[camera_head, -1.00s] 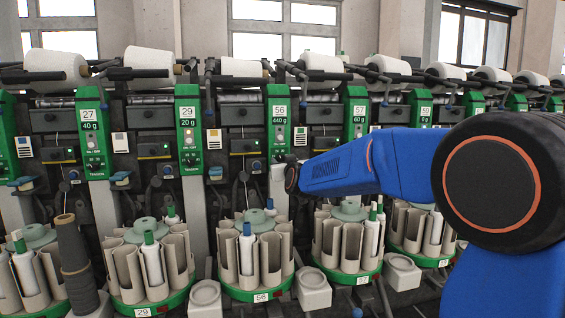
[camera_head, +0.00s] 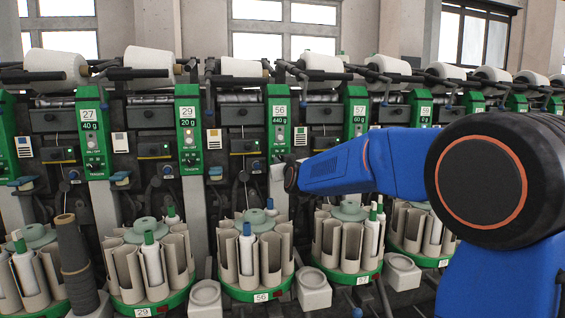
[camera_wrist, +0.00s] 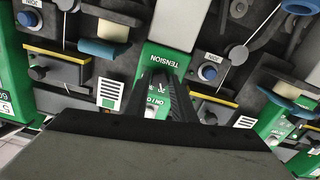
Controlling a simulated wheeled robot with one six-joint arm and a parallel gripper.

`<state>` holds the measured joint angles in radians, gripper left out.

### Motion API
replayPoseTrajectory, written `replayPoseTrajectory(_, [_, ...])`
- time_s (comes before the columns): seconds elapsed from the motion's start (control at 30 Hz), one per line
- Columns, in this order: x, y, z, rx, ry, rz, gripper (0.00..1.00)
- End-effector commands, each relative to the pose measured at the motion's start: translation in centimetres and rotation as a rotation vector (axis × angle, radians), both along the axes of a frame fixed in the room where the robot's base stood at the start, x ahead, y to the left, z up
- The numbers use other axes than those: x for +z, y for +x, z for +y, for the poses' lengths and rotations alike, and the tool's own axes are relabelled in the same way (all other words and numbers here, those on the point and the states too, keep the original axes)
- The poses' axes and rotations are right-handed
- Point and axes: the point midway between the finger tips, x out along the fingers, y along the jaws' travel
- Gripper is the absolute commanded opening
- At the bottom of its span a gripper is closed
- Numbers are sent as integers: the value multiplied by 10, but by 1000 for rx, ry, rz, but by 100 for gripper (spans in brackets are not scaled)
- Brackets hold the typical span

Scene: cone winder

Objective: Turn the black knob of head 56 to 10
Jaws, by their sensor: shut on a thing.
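The green panel of head 56 (camera_head: 279,120) stands in the middle of the head view, with "56" and "440 g" on its signs. My gripper is at the panel's lower part, where my wrist hides most of it. In the wrist view the dark fingers of my gripper (camera_wrist: 165,77) point at a green panel (camera_wrist: 178,34) marked "TENSION". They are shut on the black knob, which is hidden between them. The knob's pointer and its setting cannot be seen. Part of the "ON OFF" marking shows between the fingers.
Panels of head 29 (camera_head: 188,125) and head 57 (camera_head: 355,115) stand on either side. Below head 56 is a round bobbin holder (camera_head: 245,291) with several tubes. In the wrist view, blue buttons and blue levers (camera_wrist: 97,50) lie close to both sides of the fingers.

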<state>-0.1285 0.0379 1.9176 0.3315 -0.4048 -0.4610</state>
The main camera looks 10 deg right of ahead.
Motion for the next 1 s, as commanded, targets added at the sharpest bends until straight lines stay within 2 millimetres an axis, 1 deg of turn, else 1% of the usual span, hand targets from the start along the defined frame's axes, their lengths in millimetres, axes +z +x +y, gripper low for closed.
replayPoseTrajectory(0.27, [0, 0, 0, 0, -174, 0, 1])
replayPoseTrajectory(0.7, [0, 0, -1, 1, -563, 1, 1])
replayPoseTrajectory(1.0, [0, 0, -1, 1, -751, 1, 1])
